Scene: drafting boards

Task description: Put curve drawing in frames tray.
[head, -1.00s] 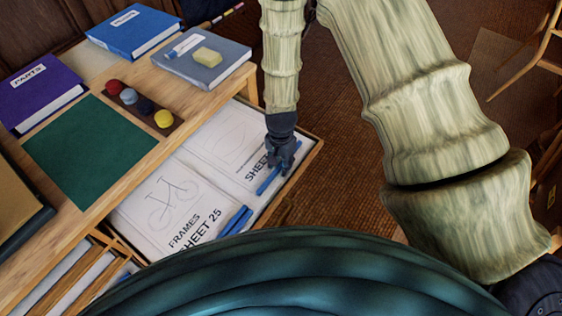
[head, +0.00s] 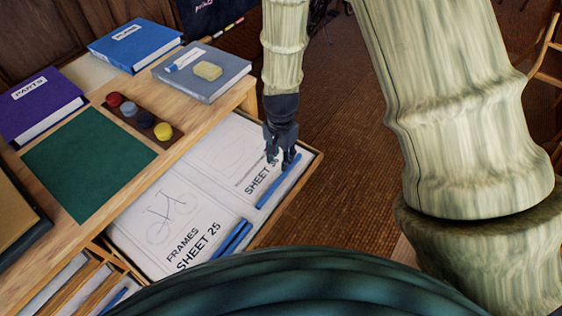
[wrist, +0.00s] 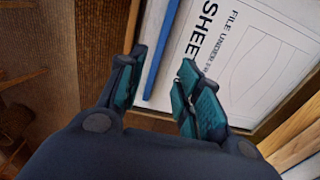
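The curve drawing (head: 228,143) is a white sheet marked SHEET, lying flat in the far part of an open drawer (head: 312,165). In the wrist view the curve drawing (wrist: 245,62) shows a curved outline and the words "FILE UNDER FR", partly cut off. My gripper (head: 281,166) is over the sheet's right end, beside a blue bar (head: 277,184). In the wrist view my gripper (wrist: 160,92) is open and empty, with the blue bar (wrist: 160,45) showing between its fingers. A bicycle drawing (head: 160,217) marked FRAMES SHEET 25 lies nearer in the same drawer. I cannot tell a separate frames tray.
Blue bars (head: 232,239) lie along the bicycle sheet's edge. Narrow slotted compartments (head: 75,280) are at bottom left. The desktop above holds a green mat (head: 88,162), books (head: 200,78) and a tray of coloured knobs (head: 146,118). Brown floor lies right of the drawer.

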